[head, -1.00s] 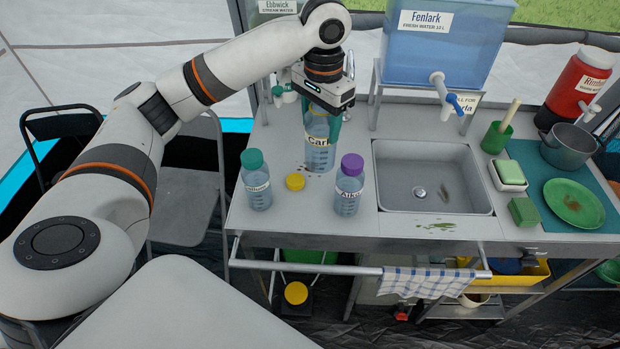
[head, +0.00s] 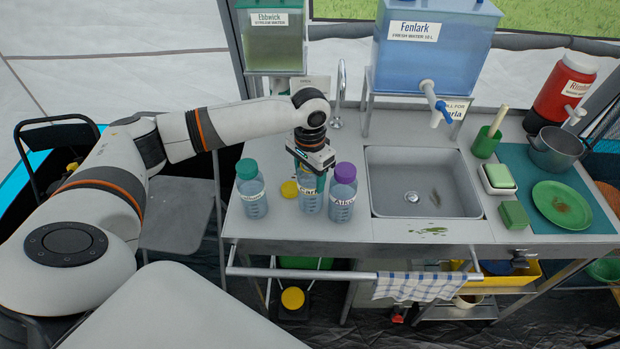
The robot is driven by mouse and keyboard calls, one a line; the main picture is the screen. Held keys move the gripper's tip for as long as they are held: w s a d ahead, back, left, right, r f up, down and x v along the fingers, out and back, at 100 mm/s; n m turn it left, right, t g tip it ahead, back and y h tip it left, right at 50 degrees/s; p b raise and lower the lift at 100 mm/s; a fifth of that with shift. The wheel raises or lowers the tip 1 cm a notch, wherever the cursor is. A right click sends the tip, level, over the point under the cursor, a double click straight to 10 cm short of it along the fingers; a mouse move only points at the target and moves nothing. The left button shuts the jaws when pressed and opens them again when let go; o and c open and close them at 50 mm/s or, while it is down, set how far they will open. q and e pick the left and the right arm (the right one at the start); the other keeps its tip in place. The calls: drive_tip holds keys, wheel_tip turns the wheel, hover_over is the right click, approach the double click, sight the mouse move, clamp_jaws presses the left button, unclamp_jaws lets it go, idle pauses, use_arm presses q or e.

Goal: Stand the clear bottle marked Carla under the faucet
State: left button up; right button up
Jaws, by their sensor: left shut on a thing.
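The clear bottle marked Carla (head: 311,203) stands upright between two other bottles, left of the sink. Its upper part is hidden by my left gripper (head: 312,172), which is shut on it from above. I cannot tell whether its base touches the counter. The faucet (head: 440,108) is a white tap with a blue lever on the blue Fenlark water tank (head: 432,50), to the right and farther back. A card (head: 456,107) ending in "rla" is partly hidden behind the tap. My right gripper does not show.
A teal-capped bottle (head: 252,195) stands left of Carla, and a purple-capped bottle (head: 343,198) stands close on its right. A yellow cap (head: 289,189) lies between. The sink (head: 410,208) is below the tap. A curved metal spout (head: 339,90) rises behind. Green Ebbwick tank (head: 272,45) stands back left.

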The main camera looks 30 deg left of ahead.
use_arm(q)
drive_tip(key=shift+f, duration=1.15)
drive_tip(key=o, duration=1)
